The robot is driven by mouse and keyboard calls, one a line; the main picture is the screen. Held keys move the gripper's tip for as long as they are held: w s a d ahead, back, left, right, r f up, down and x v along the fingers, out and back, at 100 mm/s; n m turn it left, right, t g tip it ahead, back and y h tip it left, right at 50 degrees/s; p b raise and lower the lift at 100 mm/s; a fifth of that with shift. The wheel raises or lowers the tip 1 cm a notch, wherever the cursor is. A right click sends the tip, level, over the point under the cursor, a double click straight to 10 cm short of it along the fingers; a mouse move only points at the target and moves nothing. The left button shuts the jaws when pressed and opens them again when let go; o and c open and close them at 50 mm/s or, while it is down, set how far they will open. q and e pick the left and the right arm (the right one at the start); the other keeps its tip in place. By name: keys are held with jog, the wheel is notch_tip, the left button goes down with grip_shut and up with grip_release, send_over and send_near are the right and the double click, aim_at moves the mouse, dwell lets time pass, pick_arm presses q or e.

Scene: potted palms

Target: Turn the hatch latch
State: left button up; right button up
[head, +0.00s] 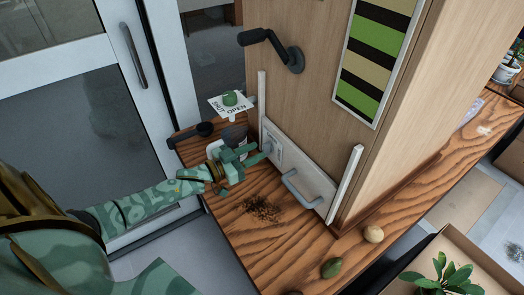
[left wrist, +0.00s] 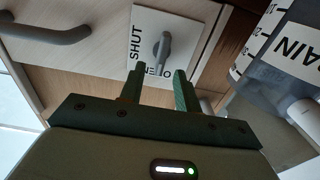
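The hatch (head: 318,186) is a pale panel low on the wooden cabinet, with a blue-grey bar handle (head: 298,190). Its latch plate (head: 276,158) is partly behind my left gripper (head: 258,153). In the left wrist view, the grey latch lever (left wrist: 163,48) sits on a white plate marked SHUT at the left and a partly covered word, apparently OPEN, below. The lever lies roughly up and down in that picture, its lower end near the lower word. My left gripper (left wrist: 157,72) is open, its fingers on either side below the lever; contact cannot be told. My right gripper is out of view.
A green knob (head: 230,98) on a labelled white card and a clear container (left wrist: 280,60) marked DRAIN stand close to my left gripper. A black crank (head: 275,48) juts above. Dark soil (head: 262,209) and small round objects lie on the wooden top.

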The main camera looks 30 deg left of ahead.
aim_at(263, 148)
pick_arm(q)
jog(key=shift+x, duration=1.55)
grip_shut()
